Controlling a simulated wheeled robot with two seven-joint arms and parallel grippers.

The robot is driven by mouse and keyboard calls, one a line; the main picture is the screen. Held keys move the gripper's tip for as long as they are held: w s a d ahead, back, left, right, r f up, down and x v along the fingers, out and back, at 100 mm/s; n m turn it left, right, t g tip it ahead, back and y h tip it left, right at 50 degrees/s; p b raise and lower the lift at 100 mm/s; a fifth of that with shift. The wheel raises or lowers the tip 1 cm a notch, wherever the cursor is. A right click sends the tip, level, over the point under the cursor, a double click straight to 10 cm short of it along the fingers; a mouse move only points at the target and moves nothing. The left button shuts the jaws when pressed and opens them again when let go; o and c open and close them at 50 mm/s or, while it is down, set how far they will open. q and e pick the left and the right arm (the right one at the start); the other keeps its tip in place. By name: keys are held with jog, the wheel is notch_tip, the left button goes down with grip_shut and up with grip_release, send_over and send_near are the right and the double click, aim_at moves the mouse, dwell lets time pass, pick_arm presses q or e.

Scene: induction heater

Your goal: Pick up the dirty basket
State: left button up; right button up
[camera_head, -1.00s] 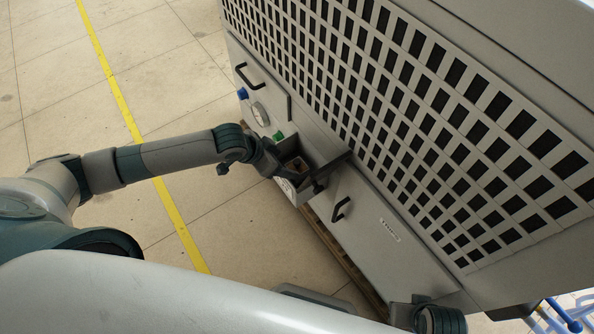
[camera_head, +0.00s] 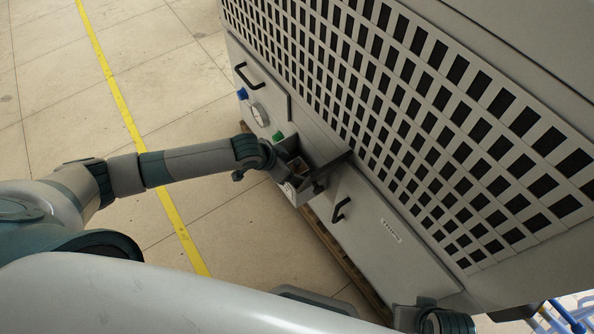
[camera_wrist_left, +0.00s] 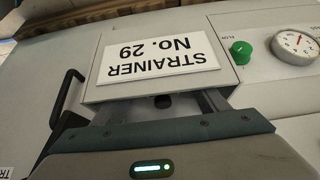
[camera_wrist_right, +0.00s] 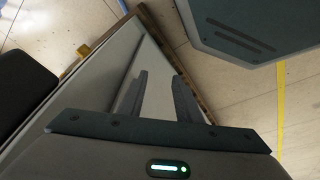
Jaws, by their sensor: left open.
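An open box-like compartment (camera_head: 313,205) sticks out of the grey machine in the head view. Something brownish (camera_head: 299,168) shows inside it, possibly the dirty basket, but it is small and partly hidden by my left gripper (camera_head: 288,174). My left gripper is open at the compartment's left side. In the left wrist view its fingers (camera_wrist_left: 163,104) are spread in front of a panel marked "STRAINER No. 29" (camera_wrist_left: 165,57), with a small dark hole between them. My right gripper (camera_wrist_right: 158,88) is open and empty beside a grey panel in the right wrist view.
The large grey machine (camera_head: 385,235) fills the right side, with black handles (camera_head: 341,209), a gauge (camera_head: 258,114), a green knob (camera_head: 278,136) and a blue knob (camera_head: 242,94). Open floor with a yellow line (camera_head: 125,112) lies left. A blue object (camera_head: 566,318) is at bottom right.

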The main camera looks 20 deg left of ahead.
pick_arm(q)
jog(key=shift+w+d+f, duration=0.2)
jog(key=shift+w+f, duration=0.1)
jog(key=shift+f, duration=0.2)
jog(key=c, duration=1.3)
jog(key=shift+o, duration=0.2)
jog(key=shift+r, duration=0.15)
